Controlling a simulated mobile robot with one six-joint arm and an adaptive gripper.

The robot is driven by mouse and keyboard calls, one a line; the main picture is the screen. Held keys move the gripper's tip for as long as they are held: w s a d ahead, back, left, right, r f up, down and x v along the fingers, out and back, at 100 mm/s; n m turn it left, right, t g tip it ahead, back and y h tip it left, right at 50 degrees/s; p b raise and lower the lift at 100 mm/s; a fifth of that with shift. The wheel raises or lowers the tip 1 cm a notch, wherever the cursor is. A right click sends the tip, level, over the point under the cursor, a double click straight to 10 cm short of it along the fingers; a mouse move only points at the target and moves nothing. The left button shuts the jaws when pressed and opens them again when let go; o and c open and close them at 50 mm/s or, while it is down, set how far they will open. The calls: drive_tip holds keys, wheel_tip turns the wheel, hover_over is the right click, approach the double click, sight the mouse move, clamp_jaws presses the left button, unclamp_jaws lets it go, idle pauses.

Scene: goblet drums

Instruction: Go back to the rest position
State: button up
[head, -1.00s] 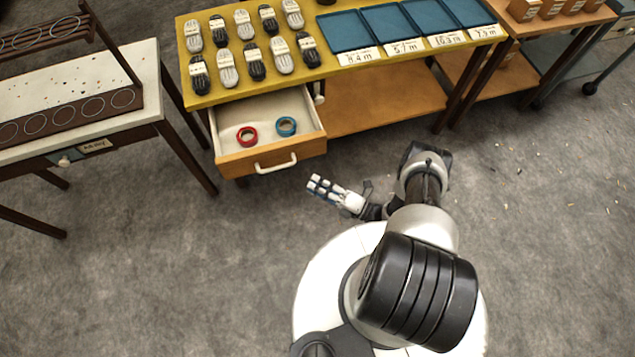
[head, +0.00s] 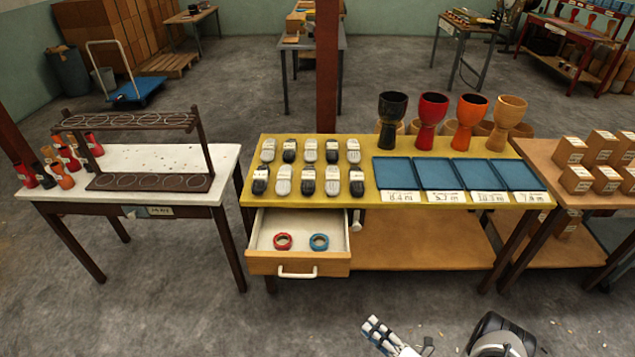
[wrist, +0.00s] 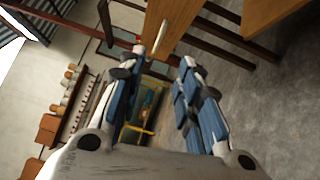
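My gripper (head: 379,335) shows at the bottom of the head view, in front of the yellow table (head: 452,149) and below its open drawer (head: 300,262). It is clear of the furniture. In the wrist view my gripper (wrist: 158,82) has its two blue-and-white fingers spread apart, with nothing between them. Most of my arm is below the edge of the head view.
The drawer juts out and holds a red ring (head: 283,241) and a blue ring (head: 319,242). Goblet drums (head: 432,118) stand behind blue trays (head: 405,172). A white-topped table (head: 160,158) with a dark rack is at the left.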

drive_tip(key=w+d+r+m+g+h, duration=0.1)
drive_tip(key=w+d+r+m+h, duration=0.2)
drive_tip(key=w+r, duration=0.45)
drive_tip(key=w+d+r+g+h, duration=0.1)
drive_tip(key=w+d+r+h, duration=0.4)
drive_tip(key=w, duration=0.6)
drive_tip(key=w+d+r+m+g+h, duration=0.1)
drive_tip(key=d+r+m+h, duration=0.3)
drive_tip(key=r, duration=0.7)
drive_tip(key=w+d+r+m+g+h, duration=0.15)
drive_tip(key=r+m, duration=0.35)
drive_tip(key=r, duration=0.7)
drive_tip(key=s+a+r+m+g+h, duration=0.1)
drive_tip(key=s+a+r+m, duration=0.25)
drive_tip(key=s+r, duration=0.35)
drive_tip(key=s+a+r+m+h, duration=0.1)
drive_tip(key=s+a+r+m, duration=0.2)
drive_tip(key=s+r+m, duration=0.35)
drive_tip(key=s+a+m+g+y, duration=0.1)
drive_tip(key=s+a, duration=0.4)
drive_tip(key=s, duration=0.8)
drive_tip(key=s+a+r+m+g+y, duration=0.1)
drive_tip(key=s+a+m, duration=0.4)
drive_tip(key=s, duration=0.8)
drive_tip(key=shift+a+g+y, duration=0.35)
drive_tip(key=shift+a+g, duration=0.05)
drive_tip(key=shift+g, duration=0.45)
